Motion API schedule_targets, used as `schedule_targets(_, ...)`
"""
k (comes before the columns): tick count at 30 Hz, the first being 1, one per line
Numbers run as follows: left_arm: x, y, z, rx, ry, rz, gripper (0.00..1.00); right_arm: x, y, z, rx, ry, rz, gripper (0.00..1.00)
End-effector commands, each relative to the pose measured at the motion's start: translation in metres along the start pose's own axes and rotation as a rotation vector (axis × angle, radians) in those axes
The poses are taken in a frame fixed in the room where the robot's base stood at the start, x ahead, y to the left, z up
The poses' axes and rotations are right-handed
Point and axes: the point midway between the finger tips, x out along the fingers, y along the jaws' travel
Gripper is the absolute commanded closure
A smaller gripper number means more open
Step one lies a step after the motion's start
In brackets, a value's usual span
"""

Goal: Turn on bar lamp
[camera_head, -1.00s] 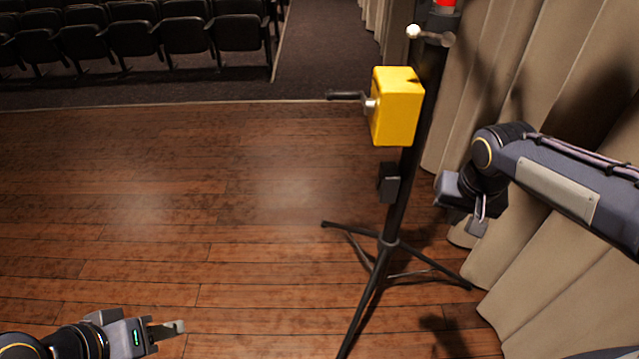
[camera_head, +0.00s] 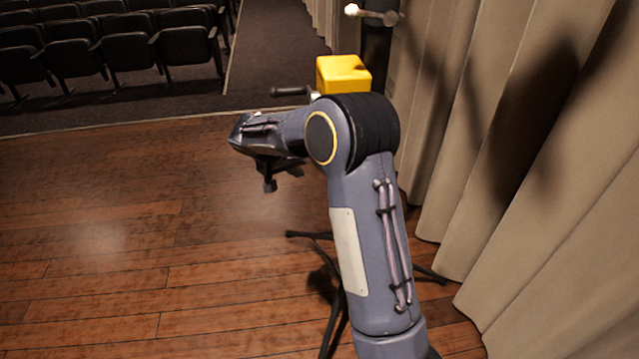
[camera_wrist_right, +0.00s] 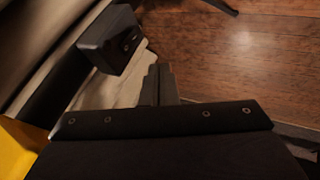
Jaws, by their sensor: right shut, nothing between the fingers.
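The bar lamp itself is not visible in either view. Its stand seems to be the dark pole with a tripod base (camera_head: 312,236), mostly hidden behind my right arm in the head view. A small black box (camera_wrist_right: 112,40) with a small reddish mark on its face, perhaps a switch, shows at the upper left of the right wrist view. In the head view that box is hidden by my arm. My right gripper (camera_head: 270,186) is shut and empty, and its fingers (camera_wrist_right: 158,75) point toward the floor beside the black box, apart from it in the picture. My left gripper is out of view.
A yellow box (camera_head: 343,72) with a crank handle (camera_head: 290,91) is on the pole just behind my right arm; its yellow side (camera_wrist_right: 14,150) is close in the wrist view. Beige curtains (camera_head: 470,130) hang right. Wooden floor (camera_head: 120,220) at left is clear; seats (camera_head: 100,55) stand beyond.

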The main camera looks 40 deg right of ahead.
Motion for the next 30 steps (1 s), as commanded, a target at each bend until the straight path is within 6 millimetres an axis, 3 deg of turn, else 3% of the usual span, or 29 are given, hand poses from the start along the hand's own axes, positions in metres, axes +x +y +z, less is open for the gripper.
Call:
schedule_targets(8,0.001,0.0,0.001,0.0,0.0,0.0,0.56,0.013,0.0,0.001,-0.001,-0.003,0.001,1.0)
schedule_targets(21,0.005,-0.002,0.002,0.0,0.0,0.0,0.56,0.102,0.0,0.002,-0.001,-0.005,0.001,1.0)
schedule_targets(30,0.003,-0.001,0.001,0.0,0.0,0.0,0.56,0.12,0.031,0.002,0.001,-0.002,-0.001,1.0)
